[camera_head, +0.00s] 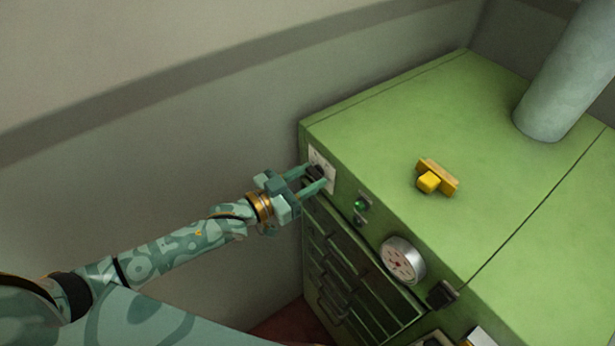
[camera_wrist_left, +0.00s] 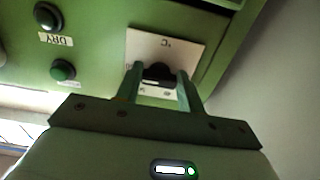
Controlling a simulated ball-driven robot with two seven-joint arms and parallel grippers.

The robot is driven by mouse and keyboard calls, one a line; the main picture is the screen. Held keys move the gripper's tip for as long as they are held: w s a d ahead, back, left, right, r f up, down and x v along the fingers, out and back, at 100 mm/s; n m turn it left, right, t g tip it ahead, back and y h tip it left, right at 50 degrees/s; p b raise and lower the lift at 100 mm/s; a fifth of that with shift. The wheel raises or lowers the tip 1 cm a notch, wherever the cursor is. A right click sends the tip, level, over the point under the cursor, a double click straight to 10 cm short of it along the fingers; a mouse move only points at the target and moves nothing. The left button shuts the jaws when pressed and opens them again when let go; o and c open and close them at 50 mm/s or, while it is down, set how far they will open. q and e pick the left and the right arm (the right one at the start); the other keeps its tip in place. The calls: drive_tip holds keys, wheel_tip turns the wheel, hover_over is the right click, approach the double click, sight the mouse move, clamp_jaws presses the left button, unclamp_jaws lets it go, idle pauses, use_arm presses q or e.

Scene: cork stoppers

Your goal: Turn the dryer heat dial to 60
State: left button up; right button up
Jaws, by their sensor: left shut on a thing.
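The green dryer (camera_head: 420,120) stands at the right of the head view. Its heat dial is a black knob (camera_head: 316,171) on a white plate (camera_head: 318,156) near the left end of the front face. My left gripper (camera_head: 322,178) reaches in from the left and is shut on the knob. In the left wrist view the black knob (camera_wrist_left: 158,73) sits between the two fingers of my left gripper (camera_wrist_left: 160,82). The plate (camera_wrist_left: 180,48) bears a °C mark. The fingers and knob hide most scale marks, so I cannot read the setting. My right gripper is not in view.
A green button (camera_head: 360,205) and a round gauge (camera_head: 402,260) are right of the dial. Drawers (camera_head: 335,262) lie below. A yellow object (camera_head: 430,181) rests on top, near a grey pipe (camera_head: 555,95). A DRY label (camera_wrist_left: 56,39) shows in the wrist view.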

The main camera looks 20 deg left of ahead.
use_arm(q)
drive_tip(key=shift+f, duration=0.2)
drive_tip(key=o, duration=0.8)
drive_tip(key=shift+c, duration=0.2)
drive_tip(key=shift+o, duration=1.2)
drive_tip(key=shift+r, duration=0.1)
drive_tip(key=shift+s, duration=0.1)
drive_tip(key=b+v, duration=0.2)
drive_tip(key=v, duration=1.4)
drive_tip(key=shift+a, duration=0.15)
